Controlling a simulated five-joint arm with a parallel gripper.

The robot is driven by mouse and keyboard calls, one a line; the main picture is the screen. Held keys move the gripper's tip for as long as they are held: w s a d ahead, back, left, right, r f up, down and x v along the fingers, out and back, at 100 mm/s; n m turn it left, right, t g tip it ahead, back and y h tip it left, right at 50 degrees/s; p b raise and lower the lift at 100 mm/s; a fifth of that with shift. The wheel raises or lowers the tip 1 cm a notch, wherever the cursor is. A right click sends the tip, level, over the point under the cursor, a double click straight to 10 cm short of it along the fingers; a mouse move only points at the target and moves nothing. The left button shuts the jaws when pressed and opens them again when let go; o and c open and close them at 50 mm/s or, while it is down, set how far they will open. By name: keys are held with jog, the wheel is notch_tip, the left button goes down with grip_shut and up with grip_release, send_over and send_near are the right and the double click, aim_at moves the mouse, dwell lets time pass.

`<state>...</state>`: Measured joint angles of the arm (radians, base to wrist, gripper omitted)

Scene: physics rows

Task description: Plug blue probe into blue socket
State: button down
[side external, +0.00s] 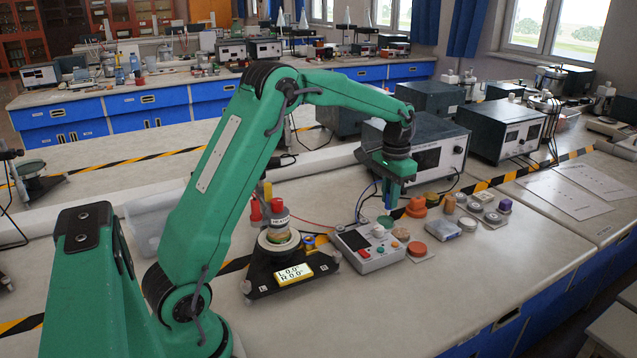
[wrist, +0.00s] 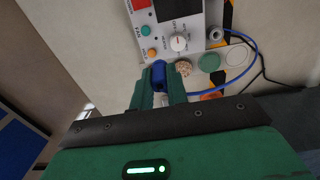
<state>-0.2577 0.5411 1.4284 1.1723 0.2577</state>
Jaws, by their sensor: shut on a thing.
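My gripper (wrist: 160,82) is shut on the blue probe (wrist: 159,72), whose blue body shows between the green fingers in the wrist view. Its tip is hard to make out. A blue cable (wrist: 256,52) loops to the right of the fingers. In the side view my gripper (side external: 388,203) hangs above and behind the grey meter box (side external: 375,262), and the probe is hard to see there. In the wrist view the meter box (wrist: 193,14) lies beyond the fingers, apart from the probe. A blue ring, seemingly the blue socket (wrist: 215,34), is on its right edge.
Orange discs (side external: 417,249), a green disc (wrist: 209,62) and several small pieces (side external: 490,214) lie near the box. The bench front is clear.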

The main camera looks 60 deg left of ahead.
jog(key=s+a+r+m, duration=0.1)
jog(key=s+a+m, duration=0.1)
jog(key=s, duration=0.8)
jog(key=s+a+r+m, duration=0.1)
jog(key=s+m, duration=0.1)
jog(key=s, duration=0.8)
jog(key=shift+a+r+m, duration=0.2)
jog(key=shift+a+m, duration=0.1)
jog(key=shift+a, duration=0.1)
jog(key=shift+f, duration=0.15)
jog(key=shift+f, duration=1.9)
jog(key=shift+f, duration=1.65)
dwell(1.3)
jog(key=c, duration=1.1)
grip_release()
